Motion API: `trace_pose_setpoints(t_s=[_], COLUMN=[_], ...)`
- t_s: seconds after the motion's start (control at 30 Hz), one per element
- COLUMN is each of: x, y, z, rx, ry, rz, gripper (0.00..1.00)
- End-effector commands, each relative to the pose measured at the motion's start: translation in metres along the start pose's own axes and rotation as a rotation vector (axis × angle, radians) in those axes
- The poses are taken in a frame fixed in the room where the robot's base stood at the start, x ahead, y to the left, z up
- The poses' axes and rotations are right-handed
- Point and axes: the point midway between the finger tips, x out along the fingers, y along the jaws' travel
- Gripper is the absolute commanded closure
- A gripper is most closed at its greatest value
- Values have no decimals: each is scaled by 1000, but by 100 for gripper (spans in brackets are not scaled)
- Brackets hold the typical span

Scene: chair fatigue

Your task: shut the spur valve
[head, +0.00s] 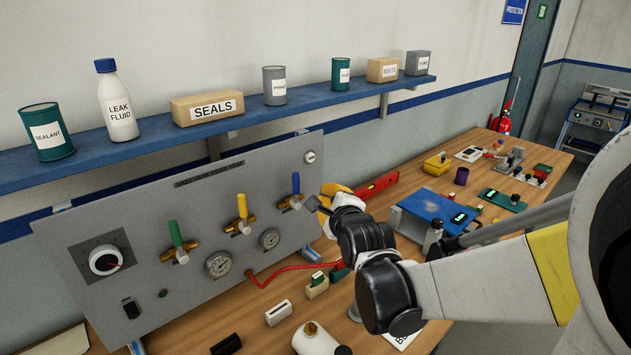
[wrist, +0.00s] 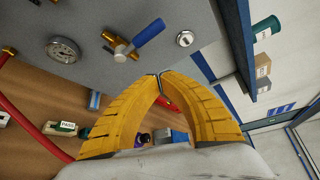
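Three brass valves sit on the grey panel: one with a green handle (head: 176,236), one with a yellow handle (head: 242,208) and one with a blue handle (head: 296,184). All three handles point up, crosswise to their brass bodies. No readable label shows which is the spur valve. My gripper (head: 316,204) is just right of the blue-handled valve, apart from it. In the wrist view the yellow fingers (wrist: 160,75) meet at their tips with nothing seen between them. The blue handle (wrist: 149,33) lies ahead of the tips, a little to the left.
Two gauges (head: 218,264) and a dial (head: 105,260) are on the panel. A blue shelf (head: 290,104) with bottles and boxes runs above. The bench below holds a red hose (head: 290,268), a blue-topped box (head: 436,208) and several small items.

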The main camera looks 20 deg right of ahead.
Motion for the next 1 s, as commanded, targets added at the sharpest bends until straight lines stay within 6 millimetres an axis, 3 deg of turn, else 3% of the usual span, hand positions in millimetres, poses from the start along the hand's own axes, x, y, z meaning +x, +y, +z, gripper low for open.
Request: trace_pose_setpoints(t_s=[0.23,0.7,0.87,1.0], x=[-29,-35,-52,-87], y=[7,12,40,85], z=[-2,-2,1,1], rx=[-1,-33,-324,-796], ry=[1,3,2,-57], rz=[0,11,117,290], gripper=[100,100,100,100])
